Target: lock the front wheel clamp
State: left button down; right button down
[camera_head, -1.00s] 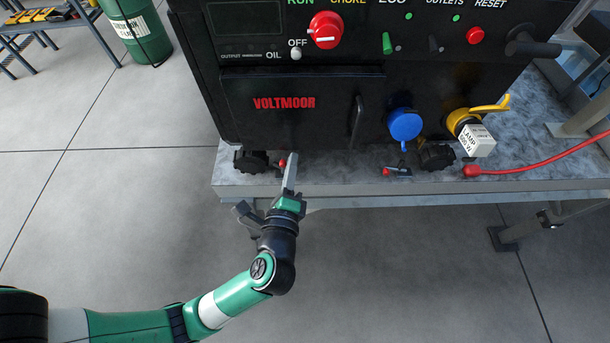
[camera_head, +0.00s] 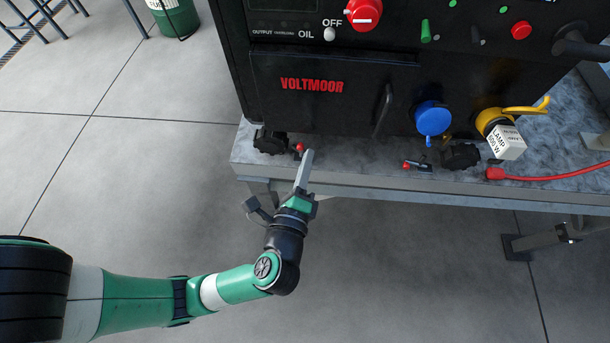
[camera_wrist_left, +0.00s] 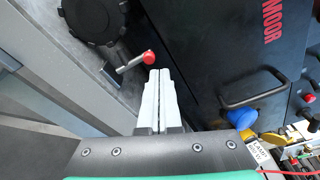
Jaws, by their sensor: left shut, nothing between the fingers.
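Two small wheel clamps with red-tipped levers sit on the bench by the black wheels of the generator; I cannot tell which one the task calls front. The left clamp's red knob (camera_head: 298,148) is beside the left wheel (camera_head: 270,141). In the left wrist view its metal lever ends in the red knob (camera_wrist_left: 149,57), next to the black wheel (camera_wrist_left: 92,20). The right clamp (camera_head: 419,166) lies left of the right wheel (camera_head: 460,156). My left gripper (camera_head: 308,154) is shut and empty, its fingertips just right of the left knob; contact is unclear. My right gripper is out of view.
The black generator (camera_head: 330,95) stands above the wheels, with a handle (camera_head: 382,110), a blue socket cover (camera_head: 432,119) and a yellow-capped lamp plug. A red cable (camera_head: 550,177) lies on the grey bench (camera_head: 350,178) at right. Open floor lies in front.

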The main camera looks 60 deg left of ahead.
pick_arm(q)
jog(key=v, duration=0.6)
jog(key=shift+s+d+f+b, duration=0.2)
jog(key=shift+s+f+b, duration=0.15)
jog(key=shift+b, duration=0.1)
jog(key=shift+r, duration=0.1)
